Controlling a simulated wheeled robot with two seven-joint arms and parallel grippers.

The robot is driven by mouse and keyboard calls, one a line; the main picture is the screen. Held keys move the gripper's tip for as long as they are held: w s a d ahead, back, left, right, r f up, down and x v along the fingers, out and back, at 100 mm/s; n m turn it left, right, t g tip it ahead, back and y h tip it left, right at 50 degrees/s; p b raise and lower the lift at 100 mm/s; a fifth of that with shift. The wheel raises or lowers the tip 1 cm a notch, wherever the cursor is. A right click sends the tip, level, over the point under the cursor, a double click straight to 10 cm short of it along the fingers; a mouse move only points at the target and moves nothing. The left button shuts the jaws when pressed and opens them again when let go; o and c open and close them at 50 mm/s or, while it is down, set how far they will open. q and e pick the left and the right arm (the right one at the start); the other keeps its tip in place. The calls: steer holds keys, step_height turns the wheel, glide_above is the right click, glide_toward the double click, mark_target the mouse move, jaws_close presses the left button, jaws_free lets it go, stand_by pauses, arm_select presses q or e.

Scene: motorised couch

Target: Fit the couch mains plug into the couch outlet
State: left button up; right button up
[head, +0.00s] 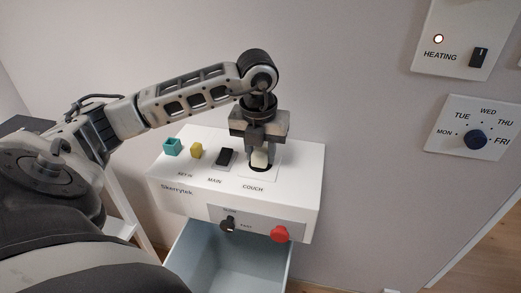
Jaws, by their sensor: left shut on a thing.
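The couch mains plug (260,158) is a small cream-white piece at the couch outlet (272,169), a dark round opening in a white plate marked COUCH on top of the white box. My left gripper (261,149) points down from above and is shut on the plug. The plug's lower end is at the opening; I cannot tell how deep it sits. My right gripper is not in view.
The white box (175,188) also carries a teal holder (172,147), a yellow piece (196,150), a black MAIN switch (225,156), a black knob (229,224) and a red button (279,234). An open drawer (225,262) is below. Wall panels hold a HEATING switch (479,57) and day dial (475,140).

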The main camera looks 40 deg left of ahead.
arm_select(q)
steer(key=shift+f, duration=0.25)
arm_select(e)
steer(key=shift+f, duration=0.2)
arm_select(q)
steer(key=o, duration=1)
step_height(320, 180, up, 5)
steer(key=shift+s+d+f, duration=0.15)
steer(key=shift+f, duration=0.05)
steer(key=r+p, duration=0.1)
steer(key=r, duration=0.2)
steer(key=s+r+p, duration=0.1)
steer(key=r, duration=0.3)
steer(key=r+p, duration=0.1)
steer(key=r, duration=0.3)
steer(key=shift+s+d+r, duration=0.2)
steer(key=shift+s+d, duration=0.05)
steer(key=shift+d, duration=0.1)
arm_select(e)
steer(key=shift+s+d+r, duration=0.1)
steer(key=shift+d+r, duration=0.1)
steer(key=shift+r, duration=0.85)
